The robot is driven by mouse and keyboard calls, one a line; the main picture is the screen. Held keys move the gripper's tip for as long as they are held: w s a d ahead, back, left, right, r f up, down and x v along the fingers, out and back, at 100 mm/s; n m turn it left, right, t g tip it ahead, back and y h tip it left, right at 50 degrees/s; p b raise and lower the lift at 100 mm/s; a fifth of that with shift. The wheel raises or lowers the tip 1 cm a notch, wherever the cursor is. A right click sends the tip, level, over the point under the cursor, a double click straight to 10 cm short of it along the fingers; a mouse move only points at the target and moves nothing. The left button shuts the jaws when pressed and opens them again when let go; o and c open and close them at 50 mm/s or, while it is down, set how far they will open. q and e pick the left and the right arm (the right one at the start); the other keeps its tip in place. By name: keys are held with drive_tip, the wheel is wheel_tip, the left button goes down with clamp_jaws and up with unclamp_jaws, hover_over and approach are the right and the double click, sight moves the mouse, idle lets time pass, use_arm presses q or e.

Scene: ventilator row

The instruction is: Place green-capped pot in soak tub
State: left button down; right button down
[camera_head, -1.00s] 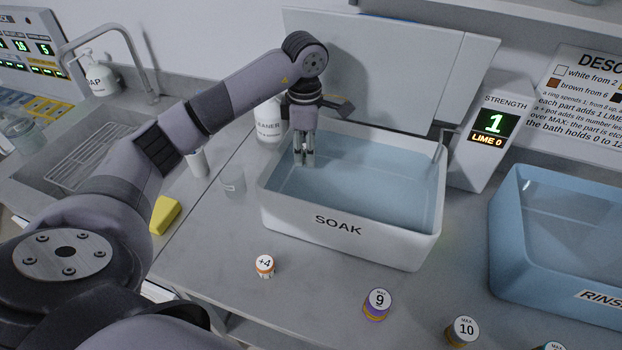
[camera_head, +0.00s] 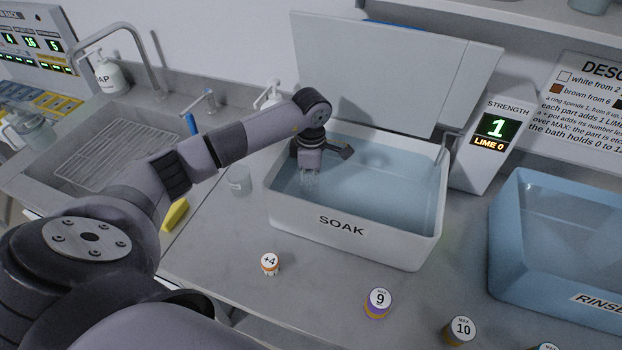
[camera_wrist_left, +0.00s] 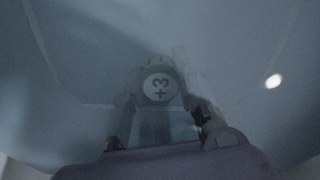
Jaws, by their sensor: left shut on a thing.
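The soak tub (camera_head: 350,238) is a white rectangular basin marked SOAK, filled with bluish water. My left gripper (camera_head: 309,180) reaches down into its left part, with the fingers at or under the water. In the left wrist view the view is murky, and the gripper (camera_wrist_left: 158,108) is shut on a pot whose round top reads +3 (camera_wrist_left: 159,87), with a greenish rim. In the head view the pot cannot be made out below the fingers. My right gripper is not in view.
The blue rinse tub (camera_head: 550,270) is at right. A clear cup (camera_head: 239,181) stands left of the soak tub.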

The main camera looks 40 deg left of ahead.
use_arm(q)
drive_tip(key=shift+f, duration=0.2)
drive_tip(key=c, duration=1.3)
unclamp_jaws()
drive_tip(key=shift+r, duration=0.1)
drive_tip(key=shift+r, duration=0.35)
drive_tip(key=shift+r+b, duration=1.65)
drive_tip(key=shift+r, duration=4.15)
